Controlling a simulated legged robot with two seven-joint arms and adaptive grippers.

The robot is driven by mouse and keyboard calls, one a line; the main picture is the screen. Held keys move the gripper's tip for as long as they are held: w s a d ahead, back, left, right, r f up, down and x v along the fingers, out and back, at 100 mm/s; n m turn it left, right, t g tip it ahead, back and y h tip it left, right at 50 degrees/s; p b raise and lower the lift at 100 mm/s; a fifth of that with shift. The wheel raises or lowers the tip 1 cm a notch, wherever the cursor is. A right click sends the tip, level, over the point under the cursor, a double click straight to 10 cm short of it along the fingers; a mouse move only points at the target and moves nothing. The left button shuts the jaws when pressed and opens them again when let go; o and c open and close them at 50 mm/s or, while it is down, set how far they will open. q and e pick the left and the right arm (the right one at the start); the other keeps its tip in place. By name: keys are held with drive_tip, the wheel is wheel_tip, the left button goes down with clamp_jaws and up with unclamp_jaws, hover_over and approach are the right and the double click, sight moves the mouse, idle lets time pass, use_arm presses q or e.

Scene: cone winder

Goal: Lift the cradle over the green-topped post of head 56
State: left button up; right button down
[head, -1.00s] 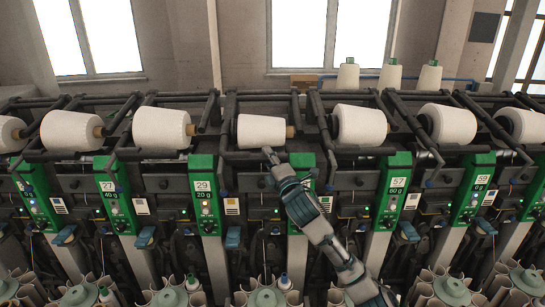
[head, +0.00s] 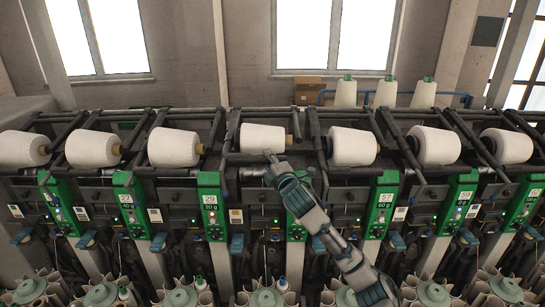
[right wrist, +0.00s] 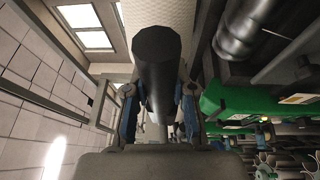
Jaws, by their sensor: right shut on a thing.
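The cradle is the dark frame around the white yarn cone (head: 262,138) in the middle of the head view, and its front bar (head: 240,157) runs below that cone. My right gripper (head: 270,155) is at this bar, just under the cone. In the right wrist view, the gripper (right wrist: 158,112) is shut on a thick dark round bar (right wrist: 157,60), with a finger on either side. The green-topped post (head: 296,226) of this head is mostly behind my right arm, and its number is hidden. My left gripper is not in view.
Neighbouring posts marked 29 (head: 210,205) and 57 (head: 383,205) stand on either side, with their own cones and dark cradle bars close by. Full spool holders (head: 264,299) line the front below. Three white cones stand on a rail behind, beside a cardboard box (head: 308,91).

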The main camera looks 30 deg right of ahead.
drive_tip(key=r+p, duration=0.1)
drive_tip(key=r, duration=0.1)
drive_tip(key=shift+a+r+p, duration=0.3)
drive_tip(key=shift+r+p, duration=0.05)
drive_tip(key=shift+r, duration=0.05)
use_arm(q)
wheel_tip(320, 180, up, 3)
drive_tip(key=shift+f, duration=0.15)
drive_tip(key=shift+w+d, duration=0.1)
use_arm(e)
drive_tip(key=shift+f, duration=0.15)
drive_tip(key=c, duration=1)
unclamp_jaws()
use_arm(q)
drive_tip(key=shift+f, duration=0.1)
use_arm(e)
drive_tip(key=shift+o, duration=0.3)
drive_tip(key=shift+w+a, duration=0.1)
drive_tip(key=shift+a, duration=0.1)
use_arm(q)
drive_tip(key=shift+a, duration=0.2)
use_arm(e)
drive_tip(key=s+a, duration=0.2)
drive_tip(key=s, duration=0.9)
drive_tip(key=shift+s+f, duration=0.35)
drive_tip(key=shift+f, duration=0.1)
